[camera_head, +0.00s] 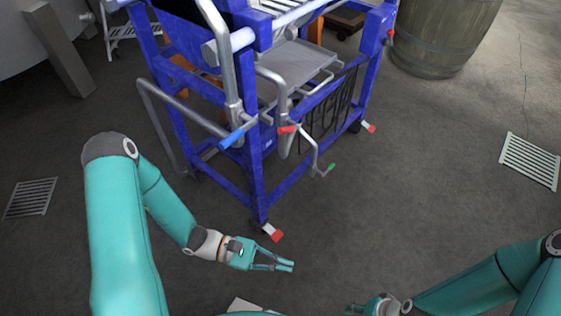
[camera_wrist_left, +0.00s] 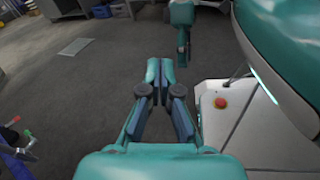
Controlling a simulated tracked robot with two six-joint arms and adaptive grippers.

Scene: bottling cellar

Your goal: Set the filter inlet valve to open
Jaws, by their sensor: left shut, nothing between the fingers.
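The blue-framed filter unit (camera_head: 262,180) stands upper centre in the head view, with grey pipes. On its near side are a lever with a blue grip (camera_head: 231,139), a lever with a red grip (camera_head: 287,130) and a bent crank with a green grip (camera_head: 331,168). I cannot tell which is the filter inlet valve or how it is set. My left gripper (camera_head: 291,265) is shut and empty, below and apart from these handles. It also shows in the left wrist view (camera_wrist_left: 160,64). My right gripper (camera_head: 352,308) is at the bottom edge, too small to read.
Red-and-white wheel parts (camera_head: 276,236) stick out at the unit's feet. A wooden barrel (camera_head: 443,35) stands at the upper right. Floor grates lie at the right (camera_head: 531,160) and left (camera_head: 31,198). The dark floor between my arms and the unit is clear.

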